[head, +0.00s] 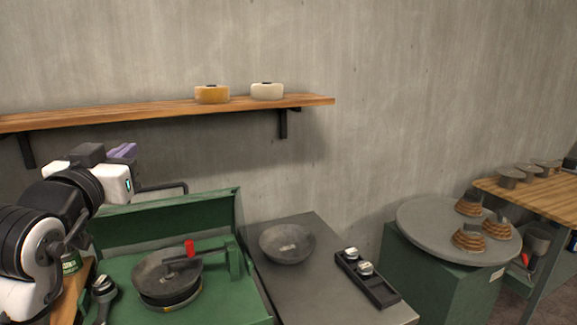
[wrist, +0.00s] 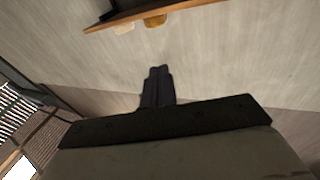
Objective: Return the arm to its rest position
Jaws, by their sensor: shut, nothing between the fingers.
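My arm is raised at the left edge of the head view, above the green machine. My gripper (head: 124,151) shows there as small purple fingers behind the white wrist, partly hidden by it. In the wrist view my gripper (wrist: 157,72) has its two dark fingers together, with nothing between them. The fingers point toward the bare wall and touch nothing that I can see.
The green machine (head: 225,300) holds a dark bowl (head: 153,272) under a red-tipped lever (head: 190,247). Another bowl (head: 287,243) rests on the grey table (head: 320,300). A wooden shelf (head: 150,113) runs along the wall. A round table (head: 425,225) with stacked brown pieces stands right.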

